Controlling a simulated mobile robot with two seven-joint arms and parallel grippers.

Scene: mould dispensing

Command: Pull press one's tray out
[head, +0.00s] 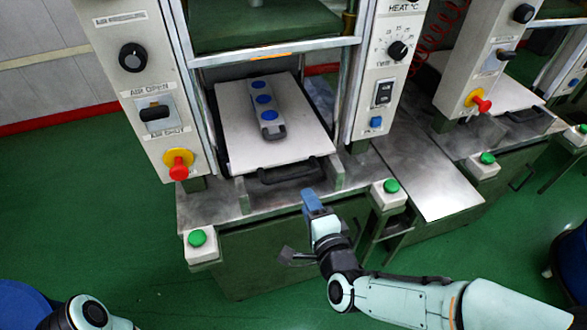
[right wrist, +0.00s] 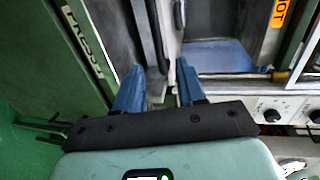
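Press one's tray (head: 240,130) is a pale flat plate lying inside the press frame. A black handle (head: 287,171) sticks out at its front edge. A grey mould (head: 262,108) with blue round tops lies on the tray. My right gripper (head: 312,199) has blue fingers and is just in front of and below the handle, apart from it in the head view. In the right wrist view (right wrist: 159,88) its two fingers stand apart with nothing clearly held between them. My left arm shows only at the bottom left; its gripper is out of the frame.
Green buttons on white boxes stand at the bench front, left (head: 198,240) and right (head: 389,192) of the tray. Press control panels (head: 155,95) flank the tray. A bare metal bench (head: 430,175) lies to the right. Green floor is free at left.

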